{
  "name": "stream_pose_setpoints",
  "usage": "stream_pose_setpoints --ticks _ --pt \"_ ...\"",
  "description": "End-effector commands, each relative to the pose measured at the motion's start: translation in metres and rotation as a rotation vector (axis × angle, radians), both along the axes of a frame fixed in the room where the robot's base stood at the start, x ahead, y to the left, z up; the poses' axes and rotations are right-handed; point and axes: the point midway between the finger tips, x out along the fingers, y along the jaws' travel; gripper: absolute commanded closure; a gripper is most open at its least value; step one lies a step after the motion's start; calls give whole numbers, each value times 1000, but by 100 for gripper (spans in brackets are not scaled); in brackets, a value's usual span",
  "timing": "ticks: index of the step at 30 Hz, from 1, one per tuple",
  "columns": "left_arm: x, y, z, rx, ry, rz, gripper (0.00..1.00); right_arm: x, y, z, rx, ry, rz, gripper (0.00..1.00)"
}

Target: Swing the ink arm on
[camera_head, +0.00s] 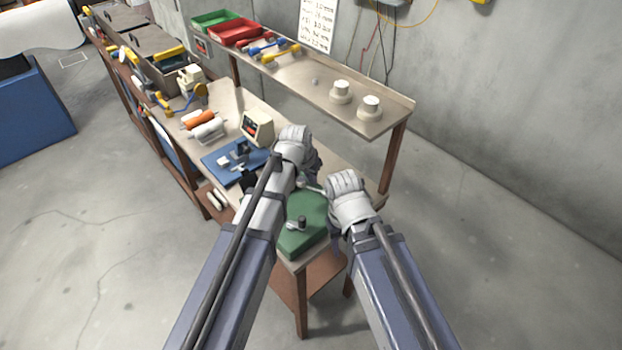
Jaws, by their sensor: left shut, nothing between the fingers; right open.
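A green block-like machine base (302,243) sits at the near end of the bench, with a grey upright knob (301,223) on its top. A thin pale rod with a round end (301,182) shows behind it, between my two arms; I cannot tell whether this is the ink arm. My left gripper (314,165) is shut and empty, above the bench behind the green base. My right gripper (335,222) is open at the right side of the green base, near the rod. My wrists hide most of both sets of fingers, and any contact is unclear.
A blue mat (215,165) with small metal parts lies left of my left arm, beside a cream meter box (257,128). A raised shelf (310,90) with white spools (341,91) runs behind the bench.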

Motion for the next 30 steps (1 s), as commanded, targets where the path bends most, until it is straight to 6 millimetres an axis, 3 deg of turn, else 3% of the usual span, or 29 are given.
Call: stream_pose_setpoints --ticks 7,9,30 --pt "34 -10 9 0 0 2 100 0 0 9 0 0 0 50" --pt "23 -7 25 0 1 3 100 0 0 25 0 0 0 50" --pt "-14 9 132 0 0 3 100 0 0 132 2 0 -6 50"
